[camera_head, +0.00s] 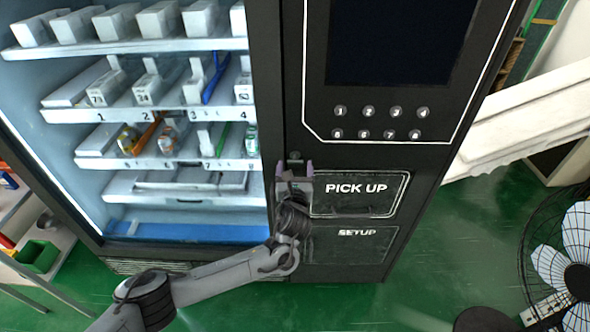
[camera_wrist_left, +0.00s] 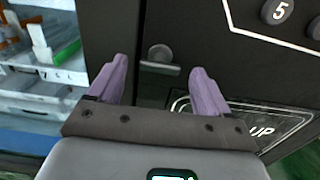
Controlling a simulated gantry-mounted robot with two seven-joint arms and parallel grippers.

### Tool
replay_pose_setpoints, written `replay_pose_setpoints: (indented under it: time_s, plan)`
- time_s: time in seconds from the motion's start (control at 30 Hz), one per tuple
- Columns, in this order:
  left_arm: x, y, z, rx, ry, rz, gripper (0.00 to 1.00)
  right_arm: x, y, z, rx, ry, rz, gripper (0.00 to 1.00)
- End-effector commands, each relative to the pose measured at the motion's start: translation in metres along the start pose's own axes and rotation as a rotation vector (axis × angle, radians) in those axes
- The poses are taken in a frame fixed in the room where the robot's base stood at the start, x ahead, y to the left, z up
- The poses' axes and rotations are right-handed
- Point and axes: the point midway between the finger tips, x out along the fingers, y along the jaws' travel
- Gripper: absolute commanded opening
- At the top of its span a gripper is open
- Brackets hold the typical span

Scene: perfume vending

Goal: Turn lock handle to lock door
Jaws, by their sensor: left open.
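The lock handle is a small dark grey knob with a short bar (camera_wrist_left: 160,58) on the black front of the vending machine. In the head view the lock handle (camera_head: 295,157) shows just above my left gripper. My left gripper (camera_head: 295,170) is open and empty, with its two purple fingertips (camera_wrist_left: 165,82) on either side of the handle in the left wrist view. I cannot tell whether they touch it. The glass door (camera_head: 258,60) looks shut at the left of the handle. My right gripper is not in view.
The PICK UP flap (camera_head: 360,194) and SETUP panel (camera_head: 350,243) lie right of and below my left gripper. Numbered buttons (camera_head: 377,122) sit above. Shelves (camera_head: 150,113) with goods stand behind the glass. A fan (camera_head: 570,270) stands at the right on the green floor.

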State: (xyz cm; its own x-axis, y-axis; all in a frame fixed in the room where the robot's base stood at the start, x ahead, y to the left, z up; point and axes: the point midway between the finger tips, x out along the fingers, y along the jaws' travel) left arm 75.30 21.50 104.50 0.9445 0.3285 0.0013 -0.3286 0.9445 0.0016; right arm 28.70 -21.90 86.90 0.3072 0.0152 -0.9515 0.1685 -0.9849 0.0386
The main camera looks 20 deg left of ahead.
Motion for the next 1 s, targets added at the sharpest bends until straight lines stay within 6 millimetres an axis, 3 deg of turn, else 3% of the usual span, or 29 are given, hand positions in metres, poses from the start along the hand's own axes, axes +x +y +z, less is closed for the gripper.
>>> replay_pose_setpoints:
  time_s: [0.43, 0.8, 1.0]
  plan:
    - [0.0075, -0.0003, 0.0001, -0.002, 0.001, -0.001, 0.77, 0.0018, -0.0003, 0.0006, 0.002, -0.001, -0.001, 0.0]
    - [0.0072, -0.0002, -0.0002, -0.001, 0.001, 0.0, 0.23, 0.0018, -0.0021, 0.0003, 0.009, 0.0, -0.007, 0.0]
    - [0.0071, -0.0003, 0.0003, -0.014, 0.002, 0.0, 0.23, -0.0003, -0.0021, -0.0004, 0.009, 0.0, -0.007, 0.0]
